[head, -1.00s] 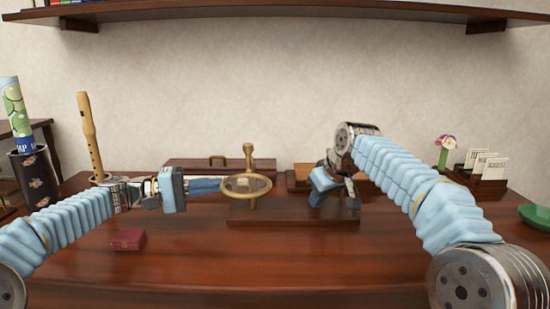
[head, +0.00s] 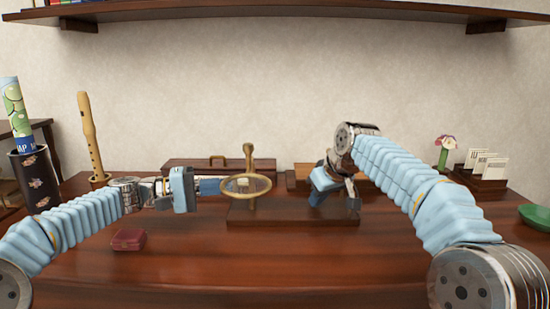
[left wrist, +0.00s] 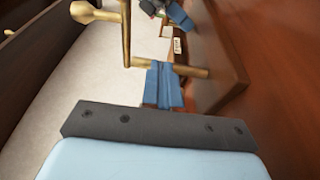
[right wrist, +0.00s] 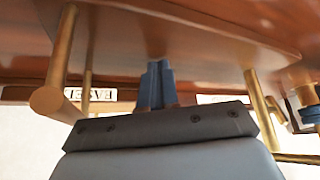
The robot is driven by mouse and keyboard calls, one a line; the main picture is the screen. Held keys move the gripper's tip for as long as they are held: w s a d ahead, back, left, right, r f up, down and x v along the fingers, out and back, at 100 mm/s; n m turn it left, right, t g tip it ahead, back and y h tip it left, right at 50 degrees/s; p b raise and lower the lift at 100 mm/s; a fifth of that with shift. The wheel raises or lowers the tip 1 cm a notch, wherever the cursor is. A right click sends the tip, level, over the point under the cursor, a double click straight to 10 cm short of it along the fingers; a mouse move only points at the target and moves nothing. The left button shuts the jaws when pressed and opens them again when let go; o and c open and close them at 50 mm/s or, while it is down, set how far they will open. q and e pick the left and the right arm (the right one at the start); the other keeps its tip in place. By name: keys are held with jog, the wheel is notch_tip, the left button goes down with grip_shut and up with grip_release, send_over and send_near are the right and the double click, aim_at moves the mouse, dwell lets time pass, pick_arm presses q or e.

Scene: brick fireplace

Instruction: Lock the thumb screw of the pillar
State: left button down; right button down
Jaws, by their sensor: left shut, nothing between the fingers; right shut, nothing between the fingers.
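A brass stand with a round ring (head: 246,185) and an upright pillar with a knobbed top (head: 248,151) stands on a dark wooden base (head: 293,216). In the left wrist view, a brass rod (left wrist: 190,70) runs just beyond the left fingertips, and the knobbed end (left wrist: 82,12) is at the upper left. My left gripper (head: 217,186) is shut and empty, left of the ring. Whether it touches the brass is unclear. My right gripper (head: 318,197) is shut and empty over the base's right part; its fingers (right wrist: 157,80) lie between brass posts (right wrist: 62,65). I cannot pick out the thumb screw.
A small red box (head: 128,239) lies on the table at front left. A wooden case (head: 217,168) is behind the stand. A flute (head: 91,137) stands at left, a card holder (head: 484,175) and green dish (head: 537,214) at right.

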pick_arm(q)
jog(key=shift+w+f, duration=0.25)
jog(key=shift+w, duration=0.2)
dwell(0.4)
jog(key=shift+s+f, duration=0.15)
jog(key=shift+f, duration=0.2)
dwell(0.4)
jog(key=shift+f, duration=0.8)
jog(key=shift+f, duration=0.1)
